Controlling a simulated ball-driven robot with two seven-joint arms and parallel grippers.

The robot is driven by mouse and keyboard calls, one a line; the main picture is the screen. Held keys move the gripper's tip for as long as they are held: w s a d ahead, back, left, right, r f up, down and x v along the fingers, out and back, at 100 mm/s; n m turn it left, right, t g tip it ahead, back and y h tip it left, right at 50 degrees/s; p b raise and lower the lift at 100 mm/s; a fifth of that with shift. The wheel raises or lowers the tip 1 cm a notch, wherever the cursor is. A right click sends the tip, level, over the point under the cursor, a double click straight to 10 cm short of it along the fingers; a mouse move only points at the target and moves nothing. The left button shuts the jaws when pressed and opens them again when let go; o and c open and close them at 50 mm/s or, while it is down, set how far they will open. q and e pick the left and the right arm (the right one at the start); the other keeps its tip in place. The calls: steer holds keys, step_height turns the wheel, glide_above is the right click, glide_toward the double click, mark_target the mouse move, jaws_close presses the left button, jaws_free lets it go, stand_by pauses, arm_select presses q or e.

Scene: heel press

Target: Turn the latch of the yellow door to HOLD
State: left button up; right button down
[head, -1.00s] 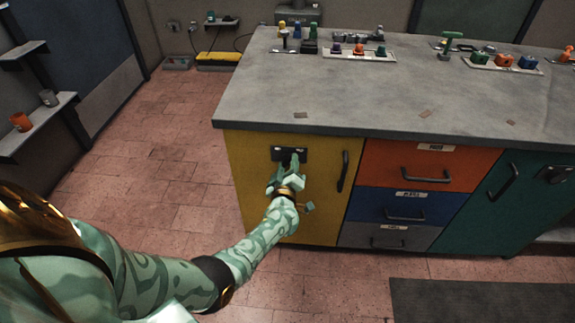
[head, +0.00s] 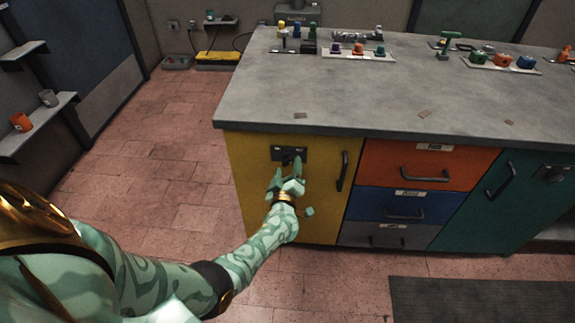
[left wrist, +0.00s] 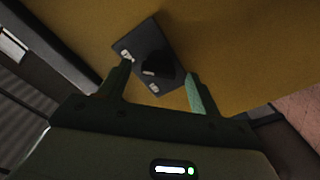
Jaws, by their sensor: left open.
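The yellow door (head: 255,205) is shut at the left end of the cabinet front. Its latch, a black knob on a dark plate (head: 277,153) with small labels, is near the door's top. In the left wrist view the latch knob (left wrist: 157,66) shows between the two fingers, with the plate tilted in the picture. The labels are too small to read. My left gripper (head: 286,170) is open and empty in front of the latch, its fingers either side of the knob's lower part in the head view. I cannot tell whether they touch it. My right gripper is not in view.
A vertical black handle (head: 343,171) is on the yellow door, right of the latch. Orange (head: 385,152), blue and grey drawers and a teal door (head: 490,195) lie further right. The worktop (head: 330,95) overhangs above. The floor to the left is clear.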

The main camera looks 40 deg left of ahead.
arm_select(q)
steer(key=p+v, duration=0.5)
steer(key=v, duration=0.9)
steer(key=shift+s+d, duration=0.25)
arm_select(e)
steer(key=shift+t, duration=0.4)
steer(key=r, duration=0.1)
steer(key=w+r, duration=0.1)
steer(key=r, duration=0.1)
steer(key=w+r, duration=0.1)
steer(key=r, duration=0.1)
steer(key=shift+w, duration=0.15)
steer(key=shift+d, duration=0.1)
